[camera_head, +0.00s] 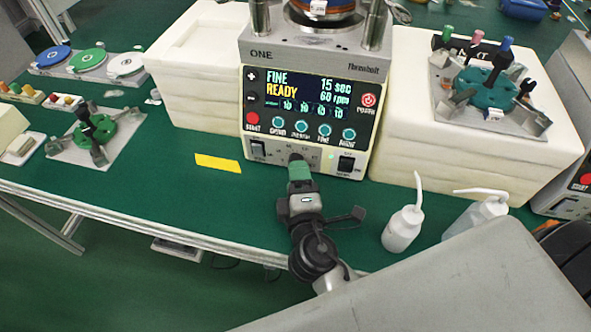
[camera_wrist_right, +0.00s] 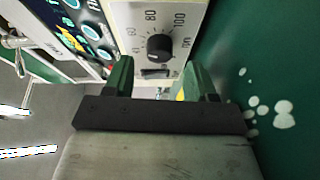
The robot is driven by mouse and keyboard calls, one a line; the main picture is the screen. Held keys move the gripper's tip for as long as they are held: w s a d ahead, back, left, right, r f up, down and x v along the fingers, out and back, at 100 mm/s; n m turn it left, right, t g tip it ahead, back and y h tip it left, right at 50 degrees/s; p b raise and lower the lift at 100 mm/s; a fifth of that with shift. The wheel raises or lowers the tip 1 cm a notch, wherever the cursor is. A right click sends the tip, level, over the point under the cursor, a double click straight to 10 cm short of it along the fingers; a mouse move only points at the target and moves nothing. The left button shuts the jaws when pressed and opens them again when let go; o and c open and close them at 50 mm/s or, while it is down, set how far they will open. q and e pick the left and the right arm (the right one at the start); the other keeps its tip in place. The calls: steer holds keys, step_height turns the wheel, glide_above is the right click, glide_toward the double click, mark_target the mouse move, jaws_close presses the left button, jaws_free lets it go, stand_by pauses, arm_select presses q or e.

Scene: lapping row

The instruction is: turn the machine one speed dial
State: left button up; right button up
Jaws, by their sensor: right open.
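Machine ONE (camera_head: 314,62) stands at the table's back middle, its screen reading FINE, READY, 15 sec, 60 rpm. Its speed dial (camera_wrist_right: 159,48) is a black knob with a printed scale around it, with 80 and 100 readable in the right wrist view. In the head view the dial is low on the front panel, partly hidden by my right gripper (camera_head: 299,168). In the right wrist view the gripper's green fingers (camera_wrist_right: 160,78) are apart, with the knob ahead between them and nothing held. Contact with the knob is not visible. My left gripper is not in view.
Two white squeeze bottles (camera_head: 403,230) stand right of my arm. White foam blocks (camera_head: 201,96) sit beside the machine. A yellow label (camera_head: 218,163) lies on clear green table at left.

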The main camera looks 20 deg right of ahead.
steer(key=b+v, duration=0.1)
steer(key=v, duration=0.5)
steer(key=shift+s+a+f+b, duration=0.1)
steer(key=shift+s+f+b, duration=0.05)
steer(key=shift+s+b, duration=0.15)
steer(key=shift+s+a+r, duration=0.15)
steer(key=shift+s+r, duration=0.05)
steer(key=shift+s, duration=0.45)
